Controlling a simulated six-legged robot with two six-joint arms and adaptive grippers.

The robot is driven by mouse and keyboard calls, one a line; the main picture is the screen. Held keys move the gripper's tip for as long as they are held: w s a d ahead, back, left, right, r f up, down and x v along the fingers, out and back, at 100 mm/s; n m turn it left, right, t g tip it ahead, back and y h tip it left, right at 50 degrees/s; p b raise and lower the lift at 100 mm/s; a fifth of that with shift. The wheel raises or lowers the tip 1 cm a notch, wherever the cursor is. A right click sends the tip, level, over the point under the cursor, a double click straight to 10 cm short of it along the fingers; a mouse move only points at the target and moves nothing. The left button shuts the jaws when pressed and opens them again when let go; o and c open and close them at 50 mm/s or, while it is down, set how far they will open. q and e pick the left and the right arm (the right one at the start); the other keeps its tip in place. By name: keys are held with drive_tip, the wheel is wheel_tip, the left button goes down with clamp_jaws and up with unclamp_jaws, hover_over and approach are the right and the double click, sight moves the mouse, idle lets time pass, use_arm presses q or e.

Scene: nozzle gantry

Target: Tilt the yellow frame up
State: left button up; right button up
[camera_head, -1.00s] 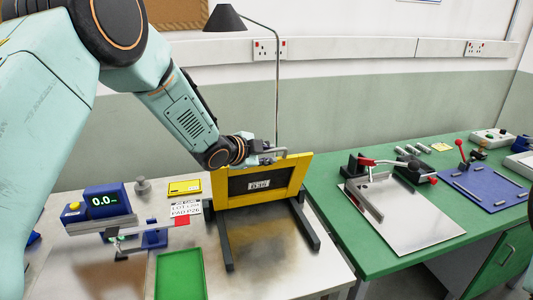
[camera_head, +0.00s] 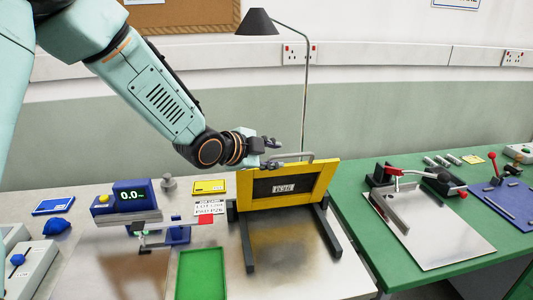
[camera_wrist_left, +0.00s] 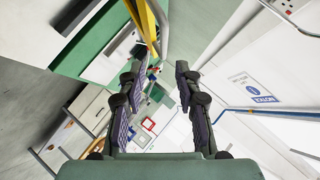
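The yellow frame (camera_head: 328,180) stands tilted up, leaning a little, above a dark base with two long arms (camera_head: 327,232) on the steel table. It holds a dark panel with a white label (camera_head: 283,189). A grey handle (camera_head: 303,155) is on its top edge. My left gripper (camera_head: 273,152) is just left of the handle and appears clear of it. In the left wrist view its fingers (camera_wrist_left: 158,88) are apart with nothing between them. The yellow frame (camera_wrist_left: 143,22) also shows at the top of that view. My right gripper is not in view.
A black lamp (camera_head: 256,23) on a thin pole stands behind the frame. A green tray (camera_head: 202,272), a blue gauge (camera_head: 133,197) and a lot card (camera_head: 210,207) lie to the left. A clamp fixture on a metal plate (camera_head: 430,232) is on the green bench to the right.

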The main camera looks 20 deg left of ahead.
use_arm(q)
drive_tip(key=shift+v, duration=1.15)
drive_tip(key=s+d+f+n+g+y, duration=0.1)
drive_tip(key=s+d+f+n+g, duration=0.2)
drive_tip(key=s+f, duration=0.75)
drive_tip(key=s+f+n+g+y, duration=0.1)
drive_tip(key=s+f+n+g, duration=0.2)
drive_tip(key=s+f+n, duration=0.75)
drive_tip(key=s+f+n+g+y, duration=0.1)
drive_tip(key=s+f+g, duration=0.2)
drive_tip(key=s+f, duration=0.55)
drive_tip(key=s+f+n+g+y, duration=0.1)
drive_tip(key=s+f+g, duration=0.3)
drive_tip(key=s, duration=0.7)
wheel_tip(320, 180, down, 20)
drive_tip(key=a+t+b, duration=0.1)
drive_tip(key=b, duration=1.8)
drive_tip(key=shift+s, duration=0.3)
